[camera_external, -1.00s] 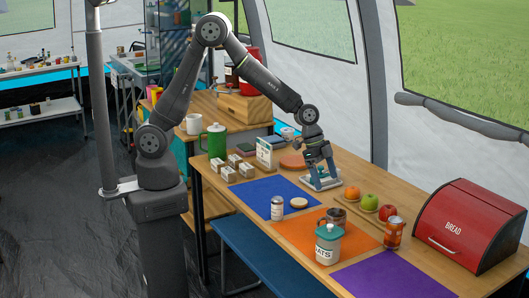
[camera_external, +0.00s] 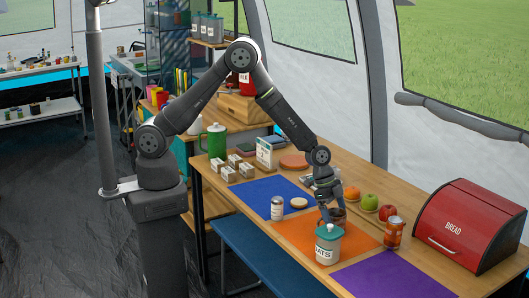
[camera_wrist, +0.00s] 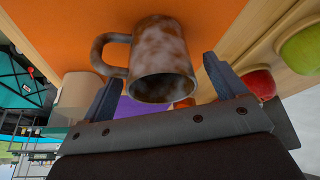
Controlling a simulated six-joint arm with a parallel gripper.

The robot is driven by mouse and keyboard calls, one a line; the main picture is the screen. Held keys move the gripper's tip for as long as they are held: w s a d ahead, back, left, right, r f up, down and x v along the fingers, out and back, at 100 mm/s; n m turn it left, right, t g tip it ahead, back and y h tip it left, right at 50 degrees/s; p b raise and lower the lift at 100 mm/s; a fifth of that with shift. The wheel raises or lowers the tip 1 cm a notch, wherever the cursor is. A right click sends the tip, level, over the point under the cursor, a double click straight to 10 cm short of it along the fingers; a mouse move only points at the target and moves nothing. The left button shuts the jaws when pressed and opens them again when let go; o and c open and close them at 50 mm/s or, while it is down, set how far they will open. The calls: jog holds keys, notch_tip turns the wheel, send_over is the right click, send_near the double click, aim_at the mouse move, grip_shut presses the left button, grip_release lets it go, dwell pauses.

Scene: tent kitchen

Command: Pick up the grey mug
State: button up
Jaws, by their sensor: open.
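The grey mug (camera_external: 339,215), mottled with brown, stands on the orange mat (camera_external: 290,236), partly hidden by my gripper in the external view. In the wrist view the mug (camera_wrist: 163,58) shows large, its dark mouth facing the camera and its handle to the left. My gripper (camera_external: 330,217) is open and close above the mug. In the wrist view the two fingers of my gripper (camera_wrist: 163,82) stand apart, with the mug showing beyond and between them. Whether they touch it cannot be told.
The oats jar (camera_external: 328,245) stands close in front of the mug. An amber jar (camera_external: 394,232), a red apple (camera_external: 387,212), a green apple (camera_external: 369,202) and an orange (camera_external: 352,193) are to the right. A can (camera_external: 277,208) stands on the blue mat (camera_external: 251,192).

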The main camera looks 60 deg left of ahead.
jog(key=shift+x, duration=0.95)
jog(key=shift+r, duration=0.1)
jog(key=c, duration=1.1)
